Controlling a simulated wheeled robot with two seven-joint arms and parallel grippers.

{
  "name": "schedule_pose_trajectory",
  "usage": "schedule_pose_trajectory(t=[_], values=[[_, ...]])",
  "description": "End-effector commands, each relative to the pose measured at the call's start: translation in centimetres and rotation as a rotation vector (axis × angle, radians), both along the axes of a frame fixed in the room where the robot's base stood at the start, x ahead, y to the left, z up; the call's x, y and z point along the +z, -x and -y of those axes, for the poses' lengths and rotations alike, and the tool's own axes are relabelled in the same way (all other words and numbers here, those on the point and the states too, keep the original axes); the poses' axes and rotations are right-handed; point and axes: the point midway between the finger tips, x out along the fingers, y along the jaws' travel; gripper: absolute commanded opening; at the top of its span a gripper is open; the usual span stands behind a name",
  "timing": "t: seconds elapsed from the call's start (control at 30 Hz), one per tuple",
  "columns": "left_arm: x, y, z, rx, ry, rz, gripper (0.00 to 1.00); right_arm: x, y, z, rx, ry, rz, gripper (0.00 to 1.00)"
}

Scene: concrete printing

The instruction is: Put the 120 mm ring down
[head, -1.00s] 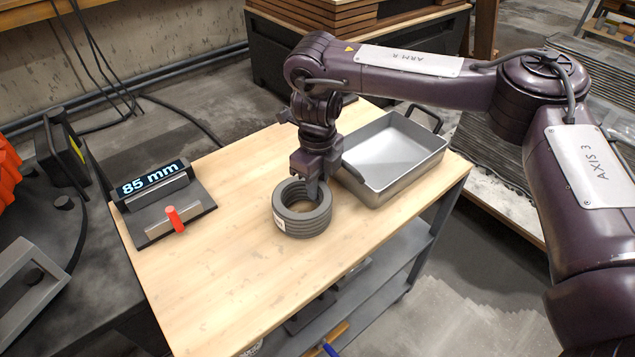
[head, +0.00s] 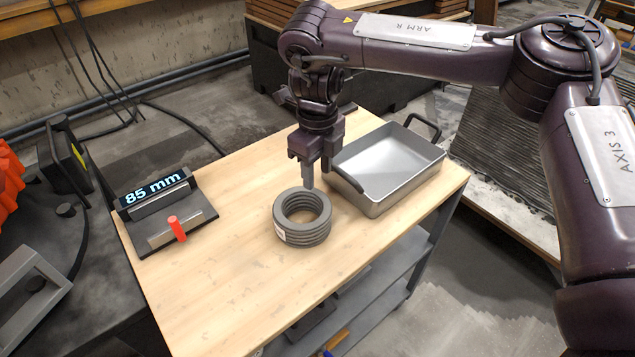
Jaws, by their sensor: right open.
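The ring (head: 303,230) is a grey, ribbed concrete ring with a small white label on its side. It lies flat on the light wooden table top (head: 225,275), near the middle, with its hole facing up. My right gripper (head: 312,176) is open and empty, pointing down just above and behind the ring's back rim, apart from it as far as I can tell. My left gripper is not in the head view.
A grey metal tray (head: 405,178) with black handles stands right of the ring, empty. A gauge with a display reading 85 mm (head: 155,192) and a red knob (head: 177,229) sits on the table's left. The table's front is clear.

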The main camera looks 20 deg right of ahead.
Motion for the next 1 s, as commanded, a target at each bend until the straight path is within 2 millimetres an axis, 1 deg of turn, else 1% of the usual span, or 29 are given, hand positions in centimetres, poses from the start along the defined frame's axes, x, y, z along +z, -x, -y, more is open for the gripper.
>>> schedule_pose_trajectory(t=[0.03,0.1,0.2,0.3,0.43,0.87,1.0], values=[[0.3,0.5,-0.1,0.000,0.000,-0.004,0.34,1.4,-0.1,0.0,0.001,0.003,0.005,0.41],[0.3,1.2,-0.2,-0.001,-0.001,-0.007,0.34,2.6,-0.1,0.0,0.001,0.002,0.004,0.41],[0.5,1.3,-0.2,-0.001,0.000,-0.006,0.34,4.0,0.0,0.0,0.001,0.001,0.002,0.41],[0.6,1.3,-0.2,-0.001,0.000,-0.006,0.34,4.7,0.0,0.0,0.000,0.002,0.001,0.41],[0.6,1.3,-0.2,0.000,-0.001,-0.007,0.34,5.1,0.0,0.0,0.000,0.001,-0.001,0.41],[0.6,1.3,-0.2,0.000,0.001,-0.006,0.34,5.1,0.0,0.0,0.000,0.000,-0.001,0.41],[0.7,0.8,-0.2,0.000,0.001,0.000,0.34,5.1,0.0,0.0,0.000,0.000,-0.001,0.41]])
